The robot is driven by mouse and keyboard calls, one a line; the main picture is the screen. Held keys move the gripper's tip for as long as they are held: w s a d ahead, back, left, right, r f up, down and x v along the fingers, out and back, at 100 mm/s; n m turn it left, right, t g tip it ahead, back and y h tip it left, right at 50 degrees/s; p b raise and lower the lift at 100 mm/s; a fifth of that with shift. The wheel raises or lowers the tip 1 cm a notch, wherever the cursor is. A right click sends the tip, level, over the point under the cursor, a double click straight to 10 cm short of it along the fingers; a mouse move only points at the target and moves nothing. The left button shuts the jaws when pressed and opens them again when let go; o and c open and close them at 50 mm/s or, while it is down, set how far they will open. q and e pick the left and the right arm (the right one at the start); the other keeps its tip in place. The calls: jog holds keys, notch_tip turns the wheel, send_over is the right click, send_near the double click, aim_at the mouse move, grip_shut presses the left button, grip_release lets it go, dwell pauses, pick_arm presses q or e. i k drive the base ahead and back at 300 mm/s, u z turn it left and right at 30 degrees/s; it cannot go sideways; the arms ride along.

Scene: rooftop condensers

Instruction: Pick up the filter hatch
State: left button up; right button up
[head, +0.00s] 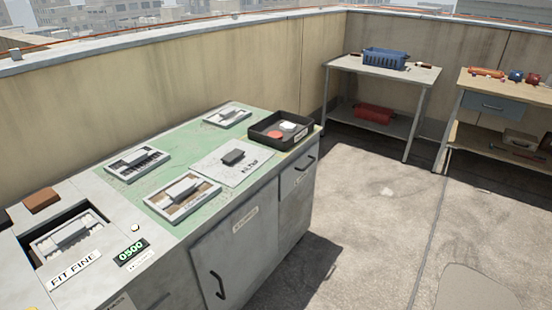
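The filter hatch (237,171) is a flat light-grey plate with a dark block-shaped handle in its middle. It carries a label that seems to read "FILTER". It lies flat on the green mat (130,192) on the grey cabinet top, left of a black tray. To the left, an open recess (35,249) in the cabinet top holds a white-framed filter (66,235), with a "FIT FINE" label in front. Neither of my grippers is in view.
Three framed filters (181,194) (137,162) (228,116) lie around the hatch. A brown block (41,199) sits behind the recess. Two tables (345,65) (500,88) stand far right; open floor lies between.

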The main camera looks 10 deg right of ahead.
aim_at(231, 164)
jog(key=z, duration=1.55)
jog(key=i, duration=1)
jog(key=u, duration=2.55)
